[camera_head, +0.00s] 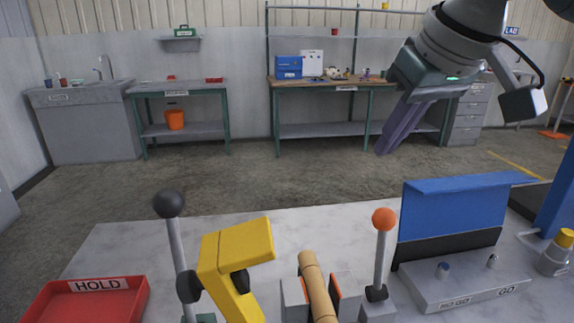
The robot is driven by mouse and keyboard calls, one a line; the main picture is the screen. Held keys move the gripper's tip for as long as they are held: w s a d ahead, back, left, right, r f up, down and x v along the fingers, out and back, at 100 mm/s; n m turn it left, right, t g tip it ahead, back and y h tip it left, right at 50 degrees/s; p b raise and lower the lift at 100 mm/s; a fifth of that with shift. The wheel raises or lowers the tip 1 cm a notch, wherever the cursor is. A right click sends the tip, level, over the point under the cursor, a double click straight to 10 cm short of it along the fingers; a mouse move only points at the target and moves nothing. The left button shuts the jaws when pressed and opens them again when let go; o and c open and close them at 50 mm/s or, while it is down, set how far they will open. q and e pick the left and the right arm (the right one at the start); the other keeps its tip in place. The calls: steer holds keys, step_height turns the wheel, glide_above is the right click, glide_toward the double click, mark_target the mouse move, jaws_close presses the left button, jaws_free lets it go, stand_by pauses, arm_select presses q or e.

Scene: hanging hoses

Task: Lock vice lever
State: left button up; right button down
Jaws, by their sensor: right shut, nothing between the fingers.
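A small grey vice (294,299) stands at the front middle of the table, with orange pads against a tan wooden cylinder (318,288) between its jaws. Right beside it, an upright lever with an orange ball (384,219) rises from a dark pivot on a grey block. To the left, a taller lever with a black ball (169,204) stands almost upright by a bent yellow part (237,258); no label shows which one is the vice lever. My right gripper (385,150) is high at the upper right, its purple fingers together and empty, clear of both levers. My left gripper is out of view.
A red tray marked HOLD (102,285) lies at the front left. A blue-backed gauge block (455,222) marked NO GO and GO stands right of the orange-ball lever. A yellow-capped fitting (560,250) is at the right edge. The table's back left is bare.

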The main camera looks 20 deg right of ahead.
steer(key=b+x, duration=0.1)
steer(key=x, duration=0.9)
steer(key=shift+s+a+f+p, duration=0.1)
steer(key=shift+s+p, duration=0.3)
steer(key=shift+s, duration=0.6)
steer(key=shift+s+f+p, duration=0.15)
steer(key=shift+s+p, duration=0.2)
steer(key=shift+s, duration=0.7)
